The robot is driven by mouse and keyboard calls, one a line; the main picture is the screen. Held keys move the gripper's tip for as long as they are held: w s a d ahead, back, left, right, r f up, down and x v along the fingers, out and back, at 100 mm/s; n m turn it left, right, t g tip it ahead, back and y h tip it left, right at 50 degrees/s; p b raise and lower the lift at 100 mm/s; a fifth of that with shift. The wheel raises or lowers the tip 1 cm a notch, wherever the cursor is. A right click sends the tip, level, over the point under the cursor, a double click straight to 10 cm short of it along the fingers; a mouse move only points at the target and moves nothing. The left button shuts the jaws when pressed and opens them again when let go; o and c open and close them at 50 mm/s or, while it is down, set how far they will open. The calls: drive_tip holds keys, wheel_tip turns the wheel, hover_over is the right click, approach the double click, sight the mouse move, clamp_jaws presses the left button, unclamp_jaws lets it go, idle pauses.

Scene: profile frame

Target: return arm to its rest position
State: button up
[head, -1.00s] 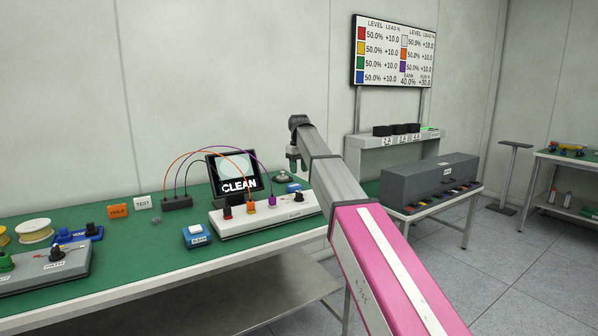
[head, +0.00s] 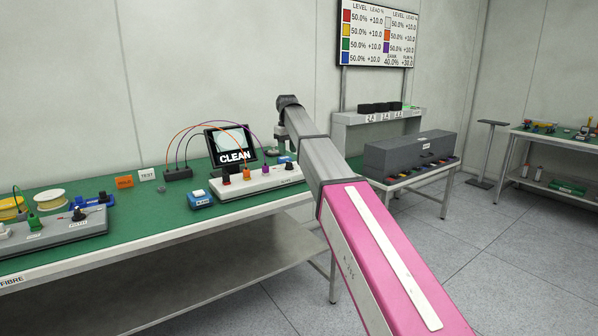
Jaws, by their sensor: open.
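My arm (head: 385,250), with a pink and white lower part and a grey upper part, reaches up and away from the lower right. Its dark wrist end (head: 289,102) stands before the wall, above the right part of the green bench (head: 150,233). My gripper (head: 280,132) hangs below the wrist and shows only as a small grey piece, partly covered by the arm. It is open, and nothing is seen in it. It looks apart from the devices on the bench.
The bench holds a "CLEAN" screen (head: 231,145), a white knob panel (head: 262,182), a blue box (head: 201,199) and spools (head: 50,198). A grey box (head: 410,153) stands on a side table behind my arm. Open floor (head: 500,260) lies right.

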drive_tip(key=s+d+f+m, duration=0.1)
drive_tip(key=s+d+f, duration=0.4)
drive_tip(key=f, duration=0.4)
drive_tip(key=s+d+f+m, duration=0.1)
drive_tip(key=s+d+f, duration=0.35)
drive_tip(key=f, duration=0.45)
drive_tip(key=s+d+f+m, duration=0.1)
drive_tip(key=s+d+f, duration=0.35)
drive_tip(key=f, duration=0.45)
drive_tip(key=s+d+f+m, duration=0.2)
drive_tip(key=s+d+f, duration=0.2)
drive_tip(key=s+f, duration=0.3)
drive_tip(key=s+d+f+m, duration=0.1)
drive_tip(key=s+d+f, duration=0.4)
drive_tip(key=s, duration=0.8)
wheel_tip(320, 180, down, 3)
drive_tip(key=shift+s+d+m, duration=0.3)
drive_tip(key=shift+m, duration=0.1)
